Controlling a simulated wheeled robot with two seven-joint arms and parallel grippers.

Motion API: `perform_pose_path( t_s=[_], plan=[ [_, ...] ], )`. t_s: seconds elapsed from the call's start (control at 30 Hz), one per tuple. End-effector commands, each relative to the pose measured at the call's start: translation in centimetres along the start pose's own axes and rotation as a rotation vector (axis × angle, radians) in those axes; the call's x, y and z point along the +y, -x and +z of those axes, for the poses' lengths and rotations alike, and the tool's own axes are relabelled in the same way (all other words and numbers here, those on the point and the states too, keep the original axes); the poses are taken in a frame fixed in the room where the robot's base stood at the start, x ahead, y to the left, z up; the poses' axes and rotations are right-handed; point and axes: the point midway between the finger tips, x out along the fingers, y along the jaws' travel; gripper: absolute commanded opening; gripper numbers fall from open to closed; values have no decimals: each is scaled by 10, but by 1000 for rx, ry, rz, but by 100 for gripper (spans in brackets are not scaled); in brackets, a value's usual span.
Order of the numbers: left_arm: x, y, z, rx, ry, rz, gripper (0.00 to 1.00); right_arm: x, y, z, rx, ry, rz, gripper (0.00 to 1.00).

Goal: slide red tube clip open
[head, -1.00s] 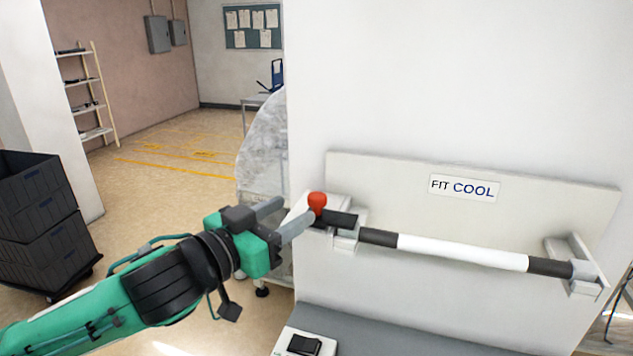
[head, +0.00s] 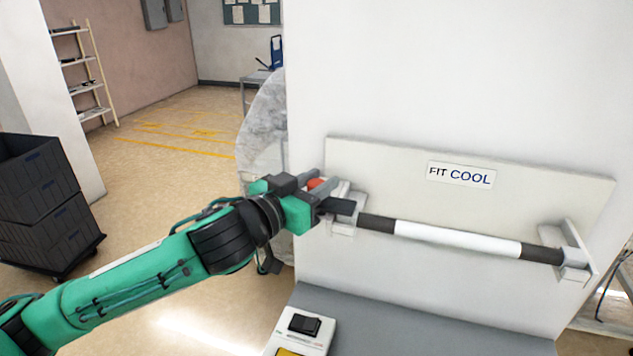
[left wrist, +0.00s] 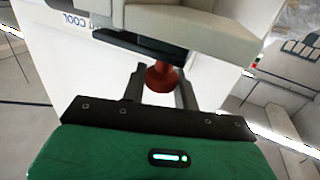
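The red knob of the tube clip (head: 316,184) sits at the left end of the tube holder, partly hidden by my left gripper in the head view. In the left wrist view the red knob (left wrist: 161,77) is between the two fingers of my left gripper (left wrist: 160,85), with a gap on each side. My left gripper (head: 317,184) is open around the knob. The white tube (head: 457,240) with dark ends lies across the two light grey brackets of the panel (head: 400,165). A dark bar (head: 342,206) shows beside the knob. My right gripper is not in view.
A label reading FIT COOL (head: 461,175) is on the panel. A grey ledge (head: 400,325) lies below, with a switch box (head: 302,330) at its left end. Dark stacked crates (head: 40,205) stand far left. The floor between is clear.

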Motion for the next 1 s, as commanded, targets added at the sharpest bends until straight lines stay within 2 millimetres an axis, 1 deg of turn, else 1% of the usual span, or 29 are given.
perform_pose_path(
  t_s=[0.03,0.07,0.17,0.27,0.5,0.53,0.8,0.83,0.87,0.9,0.93,1.0],
  plan=[
    [0,0,0,0,0,0,5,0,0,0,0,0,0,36],
    [0,0,0,0,0,0,0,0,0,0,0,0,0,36],
    [0,0,0,-1,0,-1,0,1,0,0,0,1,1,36],
    [-6,2,0,-2,1,-2,0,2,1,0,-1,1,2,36],
    [-38,15,1,-4,1,-7,0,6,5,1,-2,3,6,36],
    [-41,16,1,-3,1,-6,0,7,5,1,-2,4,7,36],
    [-43,17,0,-1,-1,-5,0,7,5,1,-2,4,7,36],
    [-43,17,0,-1,-1,-5,32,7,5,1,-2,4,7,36],
    [-43,17,0,-1,-1,-6,38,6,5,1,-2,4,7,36],
    [-43,17,0,-1,-1,-5,46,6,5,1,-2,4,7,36],
    [-43,17,0,-1,-1,-5,50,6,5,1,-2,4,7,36],
    [-42,17,0,-1,-1,-4,50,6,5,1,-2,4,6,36]
  ],
)
